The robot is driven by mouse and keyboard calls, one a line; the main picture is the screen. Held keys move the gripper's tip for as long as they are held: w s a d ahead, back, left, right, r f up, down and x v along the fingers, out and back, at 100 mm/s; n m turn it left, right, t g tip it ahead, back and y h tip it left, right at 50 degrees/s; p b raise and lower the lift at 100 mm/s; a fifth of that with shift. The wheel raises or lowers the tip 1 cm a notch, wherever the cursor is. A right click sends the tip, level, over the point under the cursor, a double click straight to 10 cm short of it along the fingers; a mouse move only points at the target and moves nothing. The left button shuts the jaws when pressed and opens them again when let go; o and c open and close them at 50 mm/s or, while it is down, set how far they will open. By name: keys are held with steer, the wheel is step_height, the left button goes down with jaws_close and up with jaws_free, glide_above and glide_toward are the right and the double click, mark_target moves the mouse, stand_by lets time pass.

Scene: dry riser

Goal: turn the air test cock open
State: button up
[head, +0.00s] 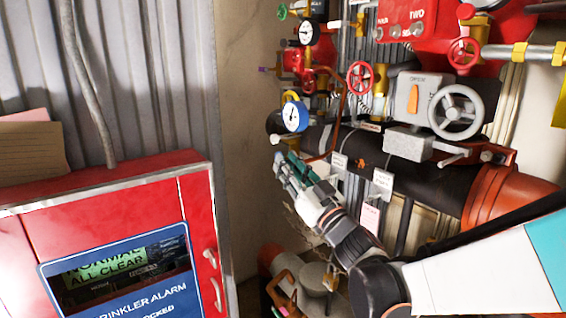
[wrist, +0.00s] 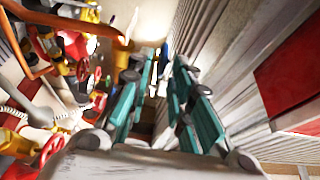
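My gripper (head: 283,166), with teal and grey fingers, reaches up and left in front of the pipework in the head view. It is below the blue-rimmed gauge (head: 294,116) and near the left end of the thick black pipe (head: 320,138). In the wrist view its two fingers (wrist: 164,68) stand apart with a narrow gap, and I see nothing held. I cannot tell for certain which fitting is the air test cock. A small purple-tipped lever (head: 263,69) sticks out left of the red valve body, and a yellow part (head: 290,97) sits above the gauge.
A red sprinkler alarm cabinet (head: 120,190) stands at left. Red handwheels (head: 360,77), a grey handwheel (head: 456,112) and hanging tags (head: 382,182) crowd the right. A bare beige wall strip (head: 245,150) lies between. Corrugated metal (wrist: 215,35) runs close on the wrist view's right.

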steer(key=shift+x, duration=1.3)
steer(key=shift+c, duration=0.2)
jaws_close()
